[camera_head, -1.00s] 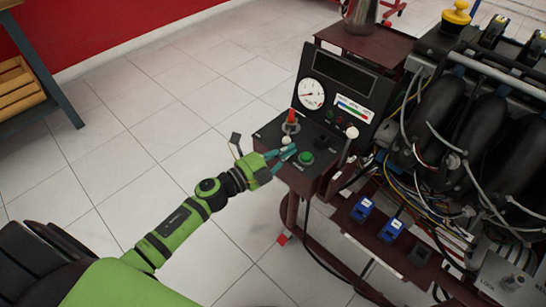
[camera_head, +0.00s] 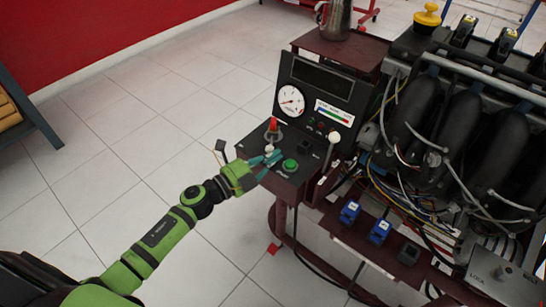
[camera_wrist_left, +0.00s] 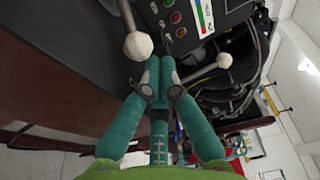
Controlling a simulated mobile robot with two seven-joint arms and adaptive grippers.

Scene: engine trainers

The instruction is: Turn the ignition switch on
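The control panel (camera_head: 312,165) on the engine trainer carries a red-topped lever (camera_head: 272,126), a white ball knob (camera_head: 268,149), a green button (camera_head: 290,165) and another white-knobbed lever (camera_head: 332,138). A grey box (camera_head: 490,283) lettered "LOCK", with a small round fitting, is at the lower right; I cannot confirm it is the ignition switch. My left gripper (camera_head: 266,167) is over the panel's left edge, near the white knob and green button. In the left wrist view, its teal fingertips (camera_wrist_left: 159,75) are together with nothing visible between them, beside a white ball knob (camera_wrist_left: 138,45).
The engine (camera_head: 450,120) with black intake tubes and loose wires fills the right side. A metal jug (camera_head: 335,18) stands on the trainer's top shelf (camera_head: 340,47). Blue connectors (camera_head: 365,222) sit on the lower rail. The tiled floor (camera_head: 130,130) at left is clear.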

